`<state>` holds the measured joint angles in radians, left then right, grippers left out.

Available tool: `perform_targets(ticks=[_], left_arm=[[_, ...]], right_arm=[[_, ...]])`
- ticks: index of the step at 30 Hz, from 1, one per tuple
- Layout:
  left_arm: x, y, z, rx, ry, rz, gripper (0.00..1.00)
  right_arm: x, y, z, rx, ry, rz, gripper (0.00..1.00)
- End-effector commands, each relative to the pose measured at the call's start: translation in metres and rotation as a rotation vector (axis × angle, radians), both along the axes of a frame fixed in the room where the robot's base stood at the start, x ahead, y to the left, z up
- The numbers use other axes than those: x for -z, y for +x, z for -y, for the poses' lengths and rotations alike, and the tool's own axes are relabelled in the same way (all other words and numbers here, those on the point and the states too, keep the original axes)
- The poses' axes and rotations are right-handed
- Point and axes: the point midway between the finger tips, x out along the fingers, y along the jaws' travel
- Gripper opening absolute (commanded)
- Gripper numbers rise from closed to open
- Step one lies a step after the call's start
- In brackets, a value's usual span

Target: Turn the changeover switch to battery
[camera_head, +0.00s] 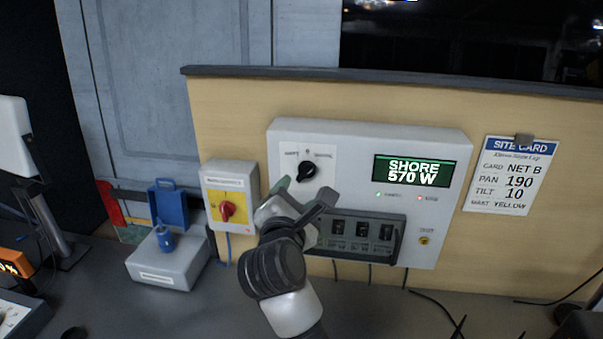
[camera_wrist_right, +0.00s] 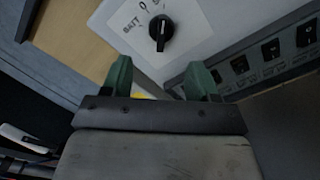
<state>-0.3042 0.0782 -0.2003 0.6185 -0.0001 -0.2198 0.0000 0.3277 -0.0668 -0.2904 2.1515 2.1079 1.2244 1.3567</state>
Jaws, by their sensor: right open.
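The changeover switch is a black rotary knob (camera_head: 307,172) on the upper left of a white panel (camera_head: 350,139). In the head view its bar slants from lower left to upper right. The right wrist view shows the knob (camera_wrist_right: 162,29) with "BATT" to its left, "0" above and a partly cut-off label to its right. The panel's display (camera_head: 414,171) reads "SHORE 570 W". My right gripper (camera_head: 306,193) is open and empty just below the knob. In the right wrist view its two green fingertips (camera_wrist_right: 160,79) are apart, short of the knob. My left gripper is out of view.
A breaker row (camera_head: 362,231) in a dark frame lies below and right of the knob. A grey box with a blue padlock (camera_head: 165,238) stands on the counter. A site card (camera_head: 511,176) hangs at right.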

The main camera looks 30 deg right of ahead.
Motion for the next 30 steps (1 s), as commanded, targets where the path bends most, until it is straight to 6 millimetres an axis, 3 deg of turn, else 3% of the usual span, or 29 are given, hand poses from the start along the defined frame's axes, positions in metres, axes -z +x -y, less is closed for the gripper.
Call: perform_targets(ticks=[4,10,15,23,30], left_arm=[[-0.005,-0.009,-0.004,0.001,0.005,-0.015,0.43],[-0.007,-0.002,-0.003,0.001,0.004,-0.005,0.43],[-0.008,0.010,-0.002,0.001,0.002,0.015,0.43],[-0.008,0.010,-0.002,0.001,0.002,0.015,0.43],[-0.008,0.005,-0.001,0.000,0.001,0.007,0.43]], right_arm=[[-0.002,0.024,0.019,0.004,-0.004,-0.001,0.60],[-0.001,0.046,0.036,0.001,-0.003,-0.001,0.60],[0.000,0.054,0.041,0.001,0.000,-0.001,0.60],[0.000,0.054,0.042,0.001,0.000,-0.001,0.60],[0.000,0.054,0.042,0.001,0.001,-0.001,0.23]])
